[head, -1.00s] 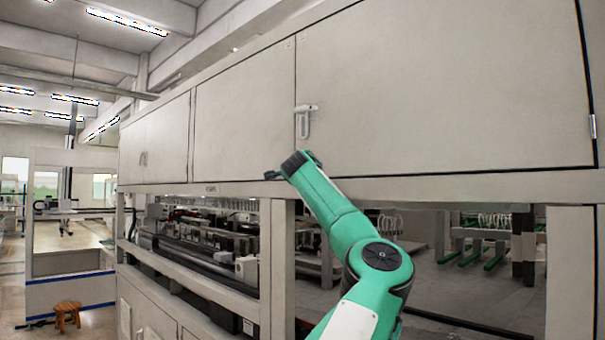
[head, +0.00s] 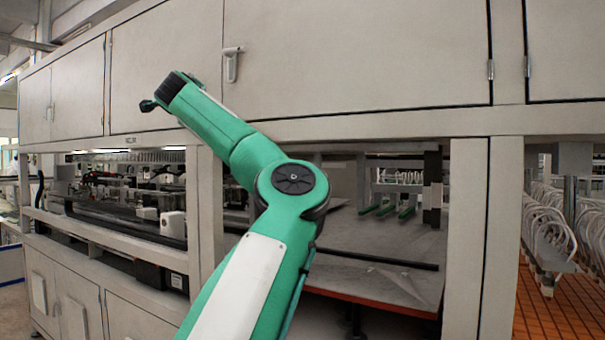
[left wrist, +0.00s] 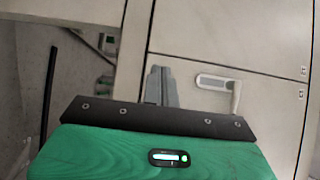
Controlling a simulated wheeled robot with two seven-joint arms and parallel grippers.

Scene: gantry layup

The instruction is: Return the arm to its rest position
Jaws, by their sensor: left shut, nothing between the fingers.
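My left arm (head: 235,150), green with a white panel, rises from the bottom of the head view and reaches up and to the left. Its dark wrist end is in front of the cabinet's upper doors, left of a door handle (head: 232,64). The fingers are mostly hidden there. In the left wrist view my left gripper (left wrist: 161,85) shows grey fingers close together, shut and empty. Behind it are pale cabinet panels and a handle (left wrist: 217,84); I cannot tell how far off they are. My right gripper is not in view.
The long grey cabinet (head: 360,55) spans the view above an open machine bay. Upright posts (head: 467,235) divide the bay. A flat grey surface (head: 375,265) lies inside. White curved racks (head: 550,235) stand at the right over an orange floor (head: 550,305).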

